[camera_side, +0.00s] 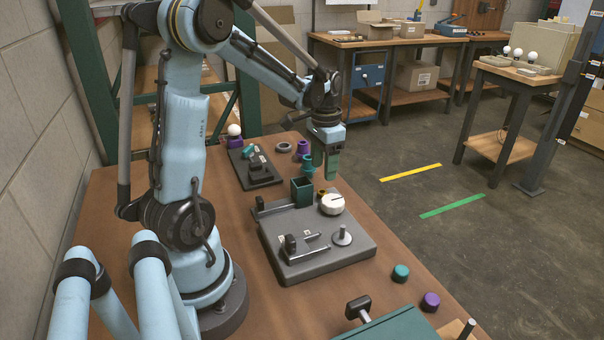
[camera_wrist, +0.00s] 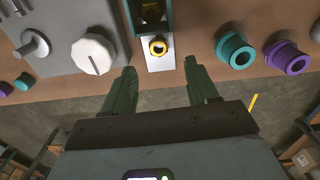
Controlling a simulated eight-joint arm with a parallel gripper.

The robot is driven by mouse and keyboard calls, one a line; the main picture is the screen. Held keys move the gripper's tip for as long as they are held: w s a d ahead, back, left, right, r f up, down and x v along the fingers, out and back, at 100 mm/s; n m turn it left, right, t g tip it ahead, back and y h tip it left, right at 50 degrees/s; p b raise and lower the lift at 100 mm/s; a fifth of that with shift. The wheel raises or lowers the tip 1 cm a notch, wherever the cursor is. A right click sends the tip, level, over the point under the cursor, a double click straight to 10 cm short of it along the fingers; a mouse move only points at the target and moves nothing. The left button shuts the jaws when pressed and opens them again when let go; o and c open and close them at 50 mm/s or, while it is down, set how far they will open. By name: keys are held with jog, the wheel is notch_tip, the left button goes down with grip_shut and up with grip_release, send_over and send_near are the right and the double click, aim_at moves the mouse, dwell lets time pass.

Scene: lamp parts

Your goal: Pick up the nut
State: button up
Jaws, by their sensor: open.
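The brass nut (camera_wrist: 157,47) lies on a narrow light metal strip just outside a dark green box (camera_wrist: 152,24) in the wrist view. More brass shows inside the box. In the side view the nut (camera_side: 321,194) is a small brass spot between the green box (camera_side: 301,190) and a white knob (camera_side: 332,204). My gripper (camera_wrist: 160,66) is open and empty. Its green fingers point toward the nut, one to either side of it in the wrist view, with the tips a little short of it. In the side view my gripper (camera_side: 327,178) hangs above the fixture's far end.
The bench front right has loose caps.

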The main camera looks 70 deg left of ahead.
aim_at(322, 194)
jog(key=shift+w+d+f, duration=0.1)
jog(key=shift+f, duration=3.25)
jog(key=shift+c, duration=0.4)
grip_shut()
jog(key=shift+r, duration=0.15)
